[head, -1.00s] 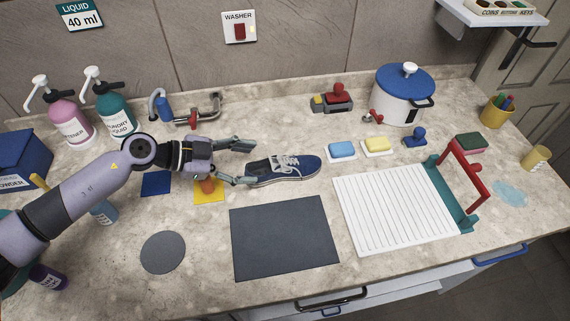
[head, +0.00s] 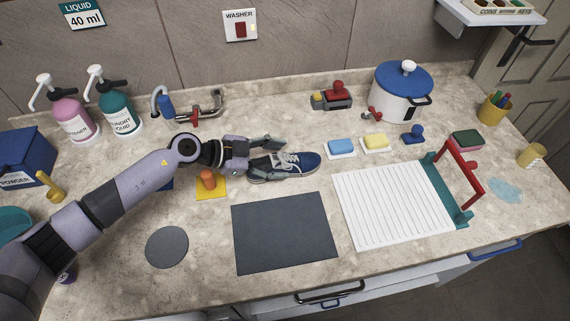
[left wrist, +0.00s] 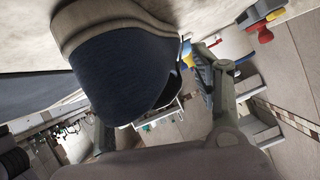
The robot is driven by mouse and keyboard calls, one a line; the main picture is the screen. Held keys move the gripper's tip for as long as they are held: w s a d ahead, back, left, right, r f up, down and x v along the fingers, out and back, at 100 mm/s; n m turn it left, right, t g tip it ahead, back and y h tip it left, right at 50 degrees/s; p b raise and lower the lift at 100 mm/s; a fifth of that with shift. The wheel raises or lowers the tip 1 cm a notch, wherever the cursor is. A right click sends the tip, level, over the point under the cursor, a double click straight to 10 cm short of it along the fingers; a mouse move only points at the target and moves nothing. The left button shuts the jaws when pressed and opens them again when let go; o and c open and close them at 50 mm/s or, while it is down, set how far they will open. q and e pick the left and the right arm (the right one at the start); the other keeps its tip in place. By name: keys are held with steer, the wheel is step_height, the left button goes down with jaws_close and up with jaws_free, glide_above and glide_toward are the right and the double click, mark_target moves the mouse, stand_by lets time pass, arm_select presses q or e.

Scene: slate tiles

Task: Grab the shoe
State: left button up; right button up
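My left gripper (head: 272,161) reaches in from the left at counter height. Its fingers stand spread around the heel, one on the far side and one on the near side. In the left wrist view a gap shows between the shoe and the right-hand finger; the other finger is partly hidden, so contact there cannot be told. My right gripper is not in view.
A dark grey mat (head: 285,235) lies in front of the shoe. A yellow square with an orange object (head: 208,180) is below my left wrist. Blue (head: 341,147) and yellow (head: 376,142) sponges and a white ribbed rack (head: 393,205) are to the right. The tap (head: 205,108) stands behind.

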arm_select(q)
steer(key=c, duration=1.3)
jaws_close()
steer(key=shift+r, duration=0.15)
